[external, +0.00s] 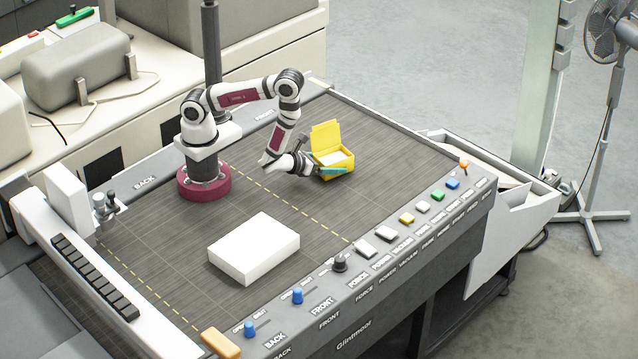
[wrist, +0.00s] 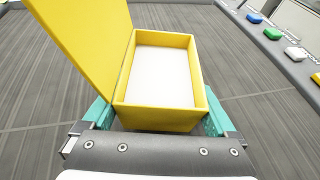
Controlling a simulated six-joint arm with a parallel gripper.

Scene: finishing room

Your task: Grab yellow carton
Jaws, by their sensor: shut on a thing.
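The yellow carton (external: 343,166) stands on the dark table, to the right of my arm's base. Its lid is open and raised. In the wrist view the carton (wrist: 160,117) fills the middle, with its lid tilted up to the left and a white inside showing. My gripper (external: 328,172) has teal fingers, one on each side of the carton's near end. In the wrist view my gripper (wrist: 158,122) is shut on the carton, the fingers partly hidden by its walls. I cannot tell whether the carton is lifted off the table.
A white block (external: 254,248) lies on the table nearer the front. A control panel (external: 345,285) with several coloured buttons and knobs runs along the front edge. The table around the carton and towards its right is clear.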

